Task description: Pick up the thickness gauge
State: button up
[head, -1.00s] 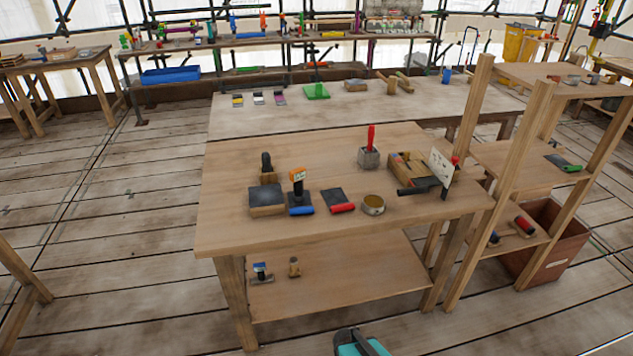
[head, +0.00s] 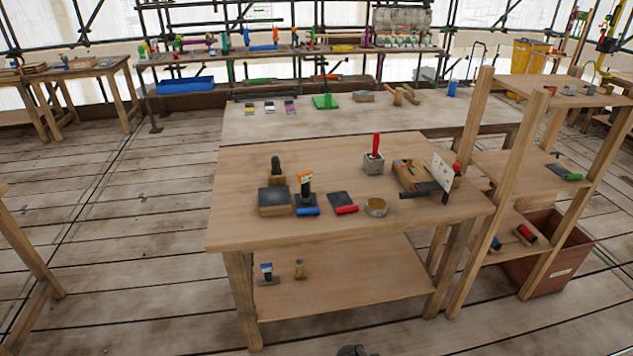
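I cannot tell for sure which item is the thickness gauge. On the near wooden table (head: 330,232), an upright tool with an orange and white top (head: 306,182) stands behind a blue roller-like piece (head: 308,211). To its right are a dark flat pad with a red handle (head: 343,202) and a round tin (head: 376,207). A white plate on a black handle (head: 442,174) leans by a wooden box of tools (head: 410,175). My gripper's fingers are not seen.
A dark block (head: 274,201) and a grey pot with a red handle (head: 373,162) also stand on the table. A longer bench (head: 380,120) adjoins behind. A wooden rack (head: 475,130) and brown bin (head: 550,260) stand right. The floor (head: 140,250) at left is clear.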

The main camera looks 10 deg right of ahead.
aim_at(303, 178)
jog(key=u, duration=0.1)
jog(key=i, duration=0.95)
jog(key=z, duration=0.05)
